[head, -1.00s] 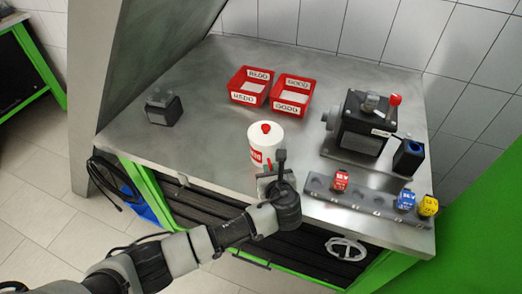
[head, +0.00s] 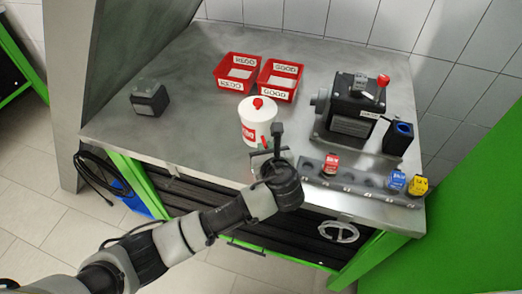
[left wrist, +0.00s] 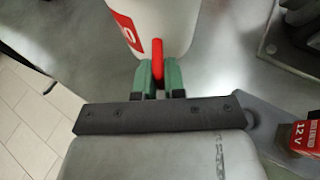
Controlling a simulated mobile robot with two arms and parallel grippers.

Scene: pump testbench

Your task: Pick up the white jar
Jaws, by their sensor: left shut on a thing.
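The white jar (head: 257,124) with a red knob on top and a red label is near the front edge of the metal bench. It looks upright in the head view. My left gripper (head: 270,157) is at the jar's front side. In the left wrist view, its green fingers (left wrist: 158,78) are shut on the jar's red handle (left wrist: 157,60), below the white body (left wrist: 165,22). I cannot tell surely whether the jar's base touches the bench. My right gripper is not in view.
Red bins (head: 238,73) labelled REDO and GOOD (head: 280,79) stand behind the jar. A pump unit (head: 350,107) and a black holder (head: 398,137) are to the right. A rack (head: 350,183) with small coloured blocks lies along the front right. The bench's left is mostly clear, except a dark block (head: 149,98).

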